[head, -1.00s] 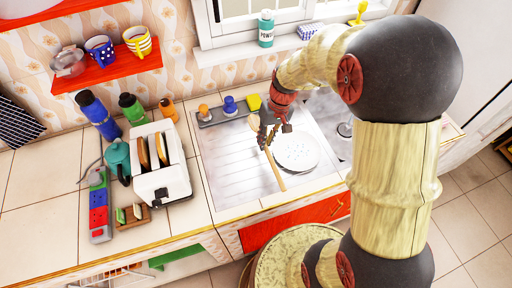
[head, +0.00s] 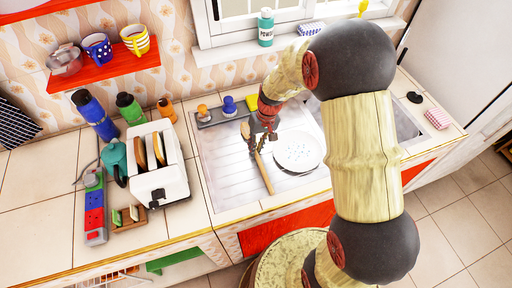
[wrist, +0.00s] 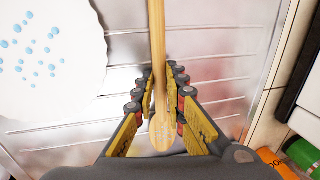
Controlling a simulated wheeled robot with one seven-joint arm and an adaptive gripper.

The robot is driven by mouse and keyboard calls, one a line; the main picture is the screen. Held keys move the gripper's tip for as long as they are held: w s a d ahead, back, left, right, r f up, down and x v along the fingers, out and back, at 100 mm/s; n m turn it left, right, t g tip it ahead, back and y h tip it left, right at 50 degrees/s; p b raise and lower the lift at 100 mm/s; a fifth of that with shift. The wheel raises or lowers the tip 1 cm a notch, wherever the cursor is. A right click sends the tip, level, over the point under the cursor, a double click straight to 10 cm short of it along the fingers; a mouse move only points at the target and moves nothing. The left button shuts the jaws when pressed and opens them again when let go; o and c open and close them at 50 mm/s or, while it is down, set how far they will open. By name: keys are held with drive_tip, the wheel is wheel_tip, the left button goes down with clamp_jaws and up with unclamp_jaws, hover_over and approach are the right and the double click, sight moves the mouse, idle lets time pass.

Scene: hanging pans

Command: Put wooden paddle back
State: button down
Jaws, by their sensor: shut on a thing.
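The wooden paddle (head: 264,174) is a thin, pale brown stick held over the ribbed metal drainboard beside the white plate. My gripper (head: 260,143) is shut on it. In the wrist view the paddle (wrist: 158,45) runs from the top edge down between the yellow and grey fingers (wrist: 163,78), and its rounded end shows between them. The far end of the paddle is out of the wrist view. I cannot tell whether its lower end touches the drainboard.
A white plate with blue dots (head: 298,151) lies right of the paddle. A white toaster (head: 160,188) with bread stands on the left counter. Bottles, sponge and a tray (head: 222,115) line the back. A red shelf (head: 100,70) with cups hangs at upper left.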

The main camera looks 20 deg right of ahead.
drive_tip(key=shift+f, duration=0.1)
drive_tip(key=shift+f, duration=0.15)
drive_tip(key=c, duration=1.9)
unclamp_jaws()
drive_tip(key=shift+o, duration=0.4)
drive_tip(key=shift+r, duration=0.2)
drive_tip(key=p+v, duration=0.2)
drive_tip(key=v, duration=1)
drive_tip(key=s+a+r+t+h, duration=0.1)
drive_tip(key=s+r, duration=0.4)
drive_tip(key=r, duration=0.2)
drive_tip(key=s+a+r+t, duration=0.1)
drive_tip(key=s+r+t, duration=0.1)
drive_tip(key=s+r, duration=0.45)
drive_tip(key=s+r+t+h, duration=0.1)
drive_tip(key=s+r+t, duration=0.1)
drive_tip(key=s+r, duration=0.4)
drive_tip(key=s, duration=0.4)
drive_tip(key=shift+a+t, duration=0.25)
drive_tip(key=shift+t, duration=0.05)
